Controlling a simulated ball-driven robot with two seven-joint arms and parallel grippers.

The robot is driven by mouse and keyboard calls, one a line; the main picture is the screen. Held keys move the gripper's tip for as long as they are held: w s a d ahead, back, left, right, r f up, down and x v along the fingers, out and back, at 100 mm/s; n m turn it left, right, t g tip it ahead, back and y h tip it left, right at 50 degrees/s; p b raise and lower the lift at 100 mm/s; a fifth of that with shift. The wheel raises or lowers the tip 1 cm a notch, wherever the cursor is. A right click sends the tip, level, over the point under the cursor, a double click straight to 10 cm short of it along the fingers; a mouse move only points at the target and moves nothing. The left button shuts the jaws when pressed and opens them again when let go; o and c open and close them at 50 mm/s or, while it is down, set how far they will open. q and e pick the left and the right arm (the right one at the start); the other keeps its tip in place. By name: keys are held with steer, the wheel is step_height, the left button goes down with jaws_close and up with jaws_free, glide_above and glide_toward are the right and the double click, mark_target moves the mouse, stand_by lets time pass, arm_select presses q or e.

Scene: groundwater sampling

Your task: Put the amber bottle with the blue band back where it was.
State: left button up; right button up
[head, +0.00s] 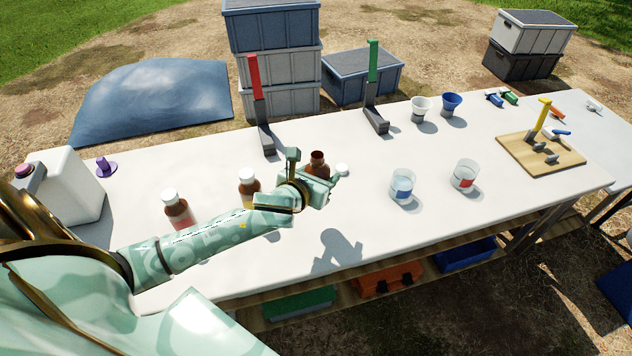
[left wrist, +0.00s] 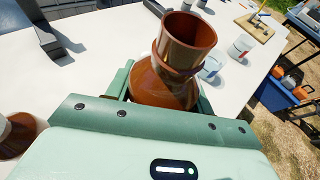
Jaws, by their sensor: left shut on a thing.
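My left gripper (head: 316,178) is shut on an uncapped amber bottle (head: 318,160), over the middle of the white table. In the left wrist view the bottle (left wrist: 180,55) stands between the fingers with its open neck towards the camera. Its band is hidden, so I cannot tell the colour. Its base is also hidden, so I cannot tell whether it touches the table. A white cap (head: 342,169) lies just right of it. Two white-capped amber bottles stand to the left: one with a red band (head: 178,210) and one with a yellowish band (head: 249,184). My right gripper is not in view.
Two glass beakers, one blue-marked (head: 402,187) and one red-marked (head: 465,176), stand to the right. A red-handled stand (head: 262,115) and a green-handled stand (head: 374,95) are behind. A white jug (head: 72,185) stands at the left. The table front right of my gripper is clear.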

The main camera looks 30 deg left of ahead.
arm_select(q)
steer(key=w+a+f+b, duration=0.1)
steer(key=f, duration=0.2)
steer(key=w+a+f+b, duration=0.1)
steer(key=w+f+b, duration=0.1)
steer(key=f, duration=0.1)
steer(key=w+a+f+b, duration=0.1)
steer(key=f+b, duration=0.1)
steer(key=f, duration=0.1)
steer(key=shift+w+a+f, duration=0.1)
steer(key=shift+w+f, duration=0.25)
steer(key=shift+w, duration=0.05)
steer(key=shift+r, duration=0.2)
steer(key=shift+f, duration=0.1)
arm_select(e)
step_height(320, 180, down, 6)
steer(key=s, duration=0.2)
arm_select(q)
steer(key=o, duration=1.2)
steer(key=shift+f, duration=0.1)
